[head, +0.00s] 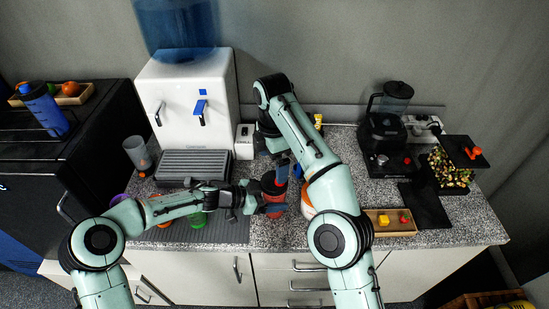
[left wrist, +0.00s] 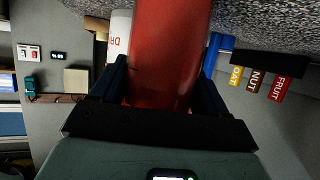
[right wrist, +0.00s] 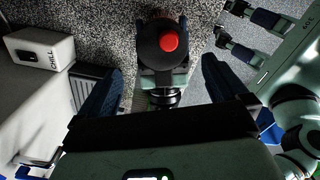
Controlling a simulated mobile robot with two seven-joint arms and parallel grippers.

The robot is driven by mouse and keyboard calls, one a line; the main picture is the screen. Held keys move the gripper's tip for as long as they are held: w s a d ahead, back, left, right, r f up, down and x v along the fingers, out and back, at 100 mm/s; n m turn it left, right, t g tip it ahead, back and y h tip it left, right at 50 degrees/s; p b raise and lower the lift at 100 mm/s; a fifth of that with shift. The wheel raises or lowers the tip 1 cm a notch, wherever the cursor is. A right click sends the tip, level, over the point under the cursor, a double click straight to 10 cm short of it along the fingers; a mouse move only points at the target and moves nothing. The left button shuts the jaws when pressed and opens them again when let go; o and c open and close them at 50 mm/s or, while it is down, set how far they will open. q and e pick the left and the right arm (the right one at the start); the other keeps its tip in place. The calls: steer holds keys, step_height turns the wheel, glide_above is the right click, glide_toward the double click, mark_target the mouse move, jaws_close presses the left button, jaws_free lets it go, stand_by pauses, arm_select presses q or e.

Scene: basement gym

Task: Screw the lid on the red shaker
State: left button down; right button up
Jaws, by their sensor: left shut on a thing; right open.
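The red shaker (head: 271,188) stands upright near the middle of the counter. My left gripper (head: 272,205) is shut around its body from the left. The shaker's red side fills the space between the fingers in the left wrist view (left wrist: 168,55). My right gripper (head: 279,165) is open just above and behind the shaker. In the right wrist view, a round black top with a red middle (right wrist: 168,42) lies between and beyond the open fingers, touching neither. It looks like the shaker's lid; I cannot tell whether it is seated or threaded.
A white water dispenser (head: 184,100) stands at the back left, with a small white box (head: 245,138) beside it. A white-and-orange container (head: 307,203) is close right of the shaker. A wooden tray (head: 376,231) and a black blender (head: 386,140) are farther right.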

mark_target(274, 181)
steer(key=n, duration=0.4)
steer(key=shift+d+r, duration=0.2)
steer(key=shift+r, duration=0.2)
steer(key=shift+f, duration=0.15)
steer(key=shift+f, duration=3.85)
steer(key=c, duration=1)
steer(key=m, duration=0.5)
steer(key=shift+c, duration=0.3)
steer(key=o, duration=1.1)
steer(key=shift+c, duration=0.2)
